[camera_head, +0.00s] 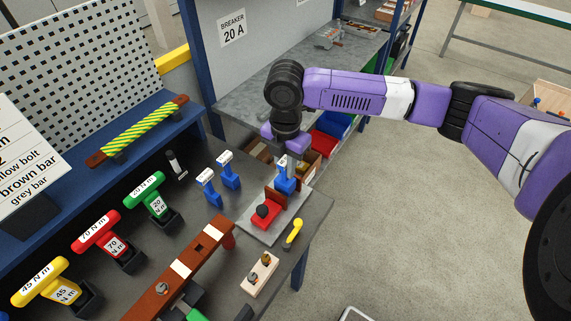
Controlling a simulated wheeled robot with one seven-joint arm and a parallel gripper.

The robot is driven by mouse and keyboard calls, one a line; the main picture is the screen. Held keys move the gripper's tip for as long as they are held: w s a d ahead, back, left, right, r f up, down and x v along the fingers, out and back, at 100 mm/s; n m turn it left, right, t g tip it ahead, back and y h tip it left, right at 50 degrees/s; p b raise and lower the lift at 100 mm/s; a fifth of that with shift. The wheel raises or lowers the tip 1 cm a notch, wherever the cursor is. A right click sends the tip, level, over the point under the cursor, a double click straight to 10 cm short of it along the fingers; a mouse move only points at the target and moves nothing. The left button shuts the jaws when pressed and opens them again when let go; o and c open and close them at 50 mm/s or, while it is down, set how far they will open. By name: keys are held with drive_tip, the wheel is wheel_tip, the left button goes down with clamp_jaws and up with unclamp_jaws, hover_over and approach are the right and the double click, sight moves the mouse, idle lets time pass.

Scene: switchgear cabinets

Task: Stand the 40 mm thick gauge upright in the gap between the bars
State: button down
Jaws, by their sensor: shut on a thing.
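My gripper (292,160) points down over the right end of the bench and is shut on a blue gauge (283,183). The gauge looks upright, at the back of a small grey plate (256,233); I cannot tell whether it touches the plate. Its upper part is partly hidden by the gripper. No thickness marking is readable. Two more blue gauges with white tops stand to the left, one nearer (208,188) and one farther (229,171). A brown bar (150,303) with pale bands runs along the bench front. The gap between bars is not clearly visible.
A yellow-handled tool (293,233) and a wooden block (259,273) lie to the right. Green (146,191), red (99,235) and yellow (42,283) torque tools stand left.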

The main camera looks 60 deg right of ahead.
drive_tip(key=shift+f, duration=1.15)
idle(0.4)
drive_tip(key=c, duration=1.2)
unclamp_jaws()
drive_tip(key=shift+r, duration=0.1)
wheel_tip(320, 180, up, 8)
drive_tip(key=shift+f+b, duration=0.2)
drive_tip(key=shift+b, duration=0.25)
